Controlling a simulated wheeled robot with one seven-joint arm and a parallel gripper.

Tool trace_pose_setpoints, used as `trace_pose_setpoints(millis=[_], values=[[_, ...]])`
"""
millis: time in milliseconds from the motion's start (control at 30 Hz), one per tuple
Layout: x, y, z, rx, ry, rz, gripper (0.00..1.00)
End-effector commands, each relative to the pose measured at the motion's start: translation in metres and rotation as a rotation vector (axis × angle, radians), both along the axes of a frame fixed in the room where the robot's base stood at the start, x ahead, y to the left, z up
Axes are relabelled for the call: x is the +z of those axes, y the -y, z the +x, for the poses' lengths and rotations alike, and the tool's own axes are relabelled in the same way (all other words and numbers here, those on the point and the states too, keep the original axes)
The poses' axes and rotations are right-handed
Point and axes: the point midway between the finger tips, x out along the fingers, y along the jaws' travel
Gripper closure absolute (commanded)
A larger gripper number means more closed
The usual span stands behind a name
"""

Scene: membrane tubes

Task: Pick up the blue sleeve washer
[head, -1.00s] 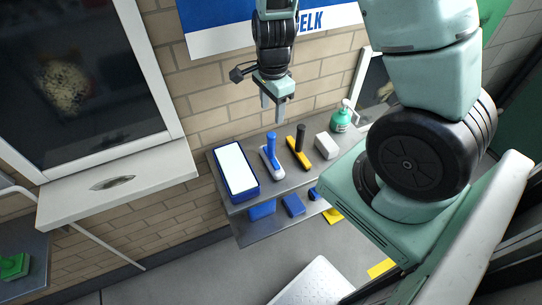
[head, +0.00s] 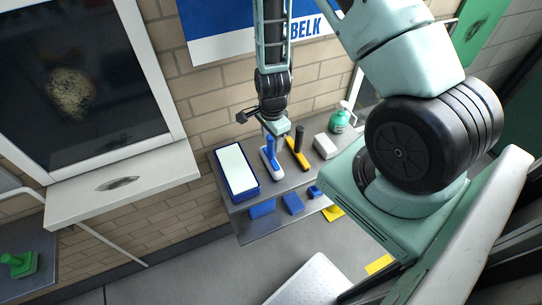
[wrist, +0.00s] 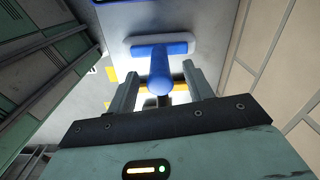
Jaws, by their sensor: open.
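The blue sleeve washer (head: 272,167) stands on the upper grey shelf, its blue handle pointing up and a white sleeve on its base. In the wrist view, the blue handle of the sleeve washer (wrist: 160,76) points toward the camera between my fingers, with its T-shaped base beyond. My gripper (head: 272,141) is open above the washer, its fingers at the upper handle. In the wrist view, a finger of my gripper (wrist: 160,80) shows on each side of the handle, with gaps. The head view partly hides the handle behind my gripper.
A yellow tool with a black handle (head: 300,158) stands close to the right. A blue tray with a white pad (head: 238,170) lies left. A white block (head: 325,146) and a green pump bottle (head: 340,121) are further right. Blue items (head: 292,203) lie on the lower shelf (head: 262,226).

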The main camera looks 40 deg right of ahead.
Motion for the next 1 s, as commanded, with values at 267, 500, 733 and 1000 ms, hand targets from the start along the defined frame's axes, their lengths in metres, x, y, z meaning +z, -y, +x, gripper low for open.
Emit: trace_pose_setpoints(millis=[267, 500, 733, 1000], values=[[-0.015, 0.0, 0.0, 0.001, 0.001, 0.0, 0.49], [-0.015, 0.0, 0.001, 0.001, 0.001, 0.0, 0.65], [-0.015, 0.0, 0.001, 0.001, 0.001, 0.0, 1.0], [-0.013, 0.0, 0.001, 0.001, 0.002, -0.001, 1.0]])
